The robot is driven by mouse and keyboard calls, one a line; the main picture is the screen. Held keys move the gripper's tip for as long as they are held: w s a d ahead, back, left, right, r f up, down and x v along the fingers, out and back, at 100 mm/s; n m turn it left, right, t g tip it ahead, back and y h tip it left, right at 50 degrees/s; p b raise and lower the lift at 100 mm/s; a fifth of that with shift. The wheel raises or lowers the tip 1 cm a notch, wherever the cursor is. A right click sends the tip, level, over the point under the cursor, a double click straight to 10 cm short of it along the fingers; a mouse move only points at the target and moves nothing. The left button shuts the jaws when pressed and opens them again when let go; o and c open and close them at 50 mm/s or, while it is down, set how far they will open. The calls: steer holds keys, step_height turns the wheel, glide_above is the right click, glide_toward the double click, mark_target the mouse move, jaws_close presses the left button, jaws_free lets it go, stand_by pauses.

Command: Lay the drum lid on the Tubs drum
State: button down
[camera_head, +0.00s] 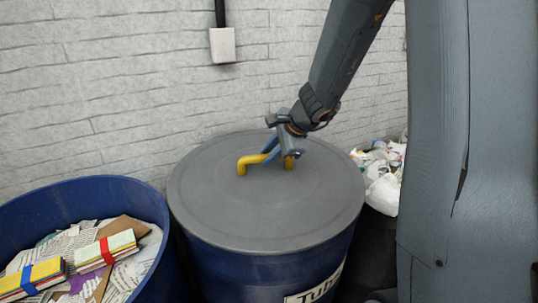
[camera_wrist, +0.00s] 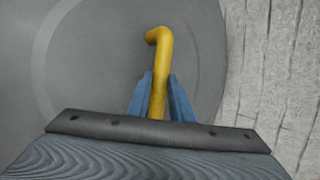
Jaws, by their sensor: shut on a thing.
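The grey round drum lid (camera_head: 230,205) lies flat over the mouth of the blue Tubs drum (camera_head: 265,275) in the head view. The drum's label shows in part at the lower right of its wall. My gripper (camera_head: 274,155) is shut on the lid's yellow handle (camera_head: 248,161). In the wrist view, the blue fingers (camera_wrist: 155,97) stand on both sides of the yellow handle (camera_wrist: 160,60), with the grey lid (camera_wrist: 95,60) behind it. The lid's edge looks about even with the drum's rim all round. Whether it touches the rim everywhere I cannot tell.
A blue drum (camera_head: 165,265) with paper and banded bundles stands open at the left. A dark bin with white crumpled waste (camera_head: 383,180) stands behind at the right. A white brick wall (camera_head: 120,80) with a switch box (camera_head: 222,45) is close behind the drums.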

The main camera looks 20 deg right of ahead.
steer(key=shift+f+b, duration=0.2)
steer(key=shift+b, duration=0.1)
steer(key=c, duration=1.7)
jaws_free()
steer(key=shift+o, duration=1.1)
steer(key=v, duration=0.7)
steer(key=shift+s+r+p, duration=0.3)
